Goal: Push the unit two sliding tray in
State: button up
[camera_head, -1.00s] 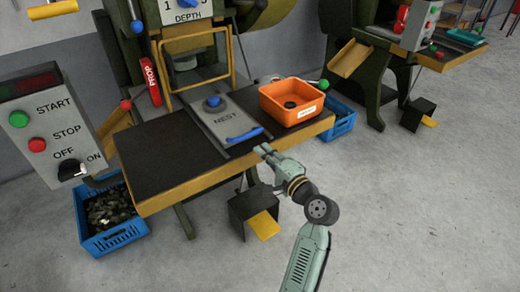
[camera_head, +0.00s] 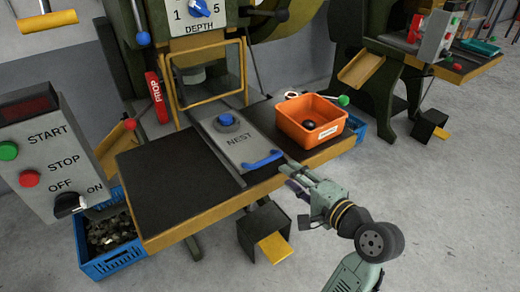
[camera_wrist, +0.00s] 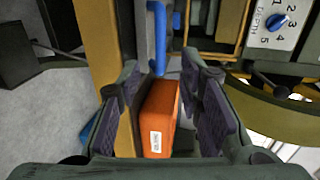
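The sliding tray is a grey plate marked NEST (camera_head: 234,139) with a blue knob on top. It lies on the black press table, out in front of the yellow guard frame. Its blue handle (camera_head: 262,160) is close to the table's front edge, and also shows in the wrist view (camera_wrist: 157,38). My gripper (camera_head: 288,169) is just right of the handle, at the table's front edge, apparently not touching it. In the wrist view my gripper (camera_wrist: 166,98) has its fingers spread with nothing held between them. The handle lies beyond the fingertips.
An orange bin (camera_head: 290,127) with a dark round piece stands on the table, right of the tray. A control box (camera_head: 50,165) is at the left. A pedal (camera_head: 273,248) is under the table. A second press stands at the back right.

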aim_at(270, 161)
jog(key=p+x, duration=0.1)
jog(key=x, duration=0.9)
jog(key=shift+w+a, duration=0.15)
jog(key=shift+w, duration=0.05)
jog(key=shift+c, duration=0.5)
grip_shut()
